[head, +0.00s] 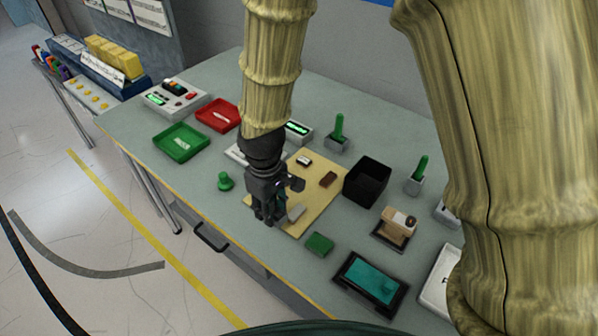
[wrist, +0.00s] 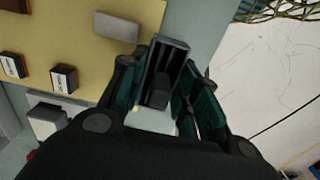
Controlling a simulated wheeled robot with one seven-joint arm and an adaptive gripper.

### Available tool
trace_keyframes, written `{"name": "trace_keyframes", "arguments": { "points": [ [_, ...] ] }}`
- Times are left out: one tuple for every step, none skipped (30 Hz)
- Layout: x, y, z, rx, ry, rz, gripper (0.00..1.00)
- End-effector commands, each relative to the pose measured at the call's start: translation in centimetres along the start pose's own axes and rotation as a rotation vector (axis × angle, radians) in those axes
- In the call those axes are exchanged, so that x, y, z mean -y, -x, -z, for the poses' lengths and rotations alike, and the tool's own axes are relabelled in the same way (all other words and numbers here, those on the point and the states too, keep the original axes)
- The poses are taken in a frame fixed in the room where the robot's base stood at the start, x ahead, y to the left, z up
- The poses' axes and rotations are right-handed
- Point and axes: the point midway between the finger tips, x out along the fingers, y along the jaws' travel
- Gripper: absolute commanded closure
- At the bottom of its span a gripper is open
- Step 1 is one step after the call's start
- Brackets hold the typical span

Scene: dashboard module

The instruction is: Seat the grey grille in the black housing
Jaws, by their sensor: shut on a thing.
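My gripper (head: 266,218) points down at the near left edge of the tan mat. In the wrist view its teal-padded fingers (wrist: 165,95) are closed on a dark grey slotted piece (wrist: 172,42), which looks like the grey grille. The fingers hide much of it, and in the head view I cannot make it out clearly. An open black box (head: 367,180) stands right of the mat; it may be the black housing, but I cannot tell for sure. A light grey block (head: 296,212) lies on the mat just right of my gripper, also in the wrist view (wrist: 117,25).
The tan mat (head: 318,205) also carries small dark blocks (head: 328,179). A green block (head: 319,244), a teal-screened device (head: 371,284) and a green knob (head: 225,182) stand around it. Red (head: 218,116) and green (head: 181,142) trays are farther left. The table's front edge is close.

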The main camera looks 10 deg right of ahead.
Motion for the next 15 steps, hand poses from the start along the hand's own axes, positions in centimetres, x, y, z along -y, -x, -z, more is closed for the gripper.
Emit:
{"name": "trace_keyframes", "arguments": {
  "points": [
    [-0.7,0.2,0.0,0.000,-0.001,0.001,0.89],
    [-1.1,0.1,0.1,0.000,-0.001,0.002,0.89],
    [-1.9,0.0,0.1,0.002,-0.002,0.003,0.89],
    [-2.6,0.0,0.1,0.002,-0.003,0.003,0.89],
    [-3.2,-0.1,0.2,0.001,-0.002,0.003,0.89],
    [-4.1,-0.2,0.2,0.002,-0.002,0.004,0.89],
    [-4.7,-0.3,0.2,0.003,-0.003,0.004,0.89],
    [-5.4,-0.4,0.2,0.003,-0.004,0.004,0.89],
    [-6.2,-0.4,0.3,0.003,-0.003,0.005,0.89],
    [-6.8,-0.5,0.3,0.003,-0.003,0.004,0.89],
    [-7.4,-0.5,0.2,0.003,-0.003,0.004,0.89],
    [-8.2,-0.6,0.2,0.003,-0.004,0.004,0.89],
    [-8.9,-0.7,0.2,0.002,-0.004,0.004,0.89],
    [-9.5,-0.7,0.3,0.002,-0.004,0.004,0.89],
    [-10.2,-0.8,0.2,0.003,-0.004,0.004,0.89]
  ]
}}
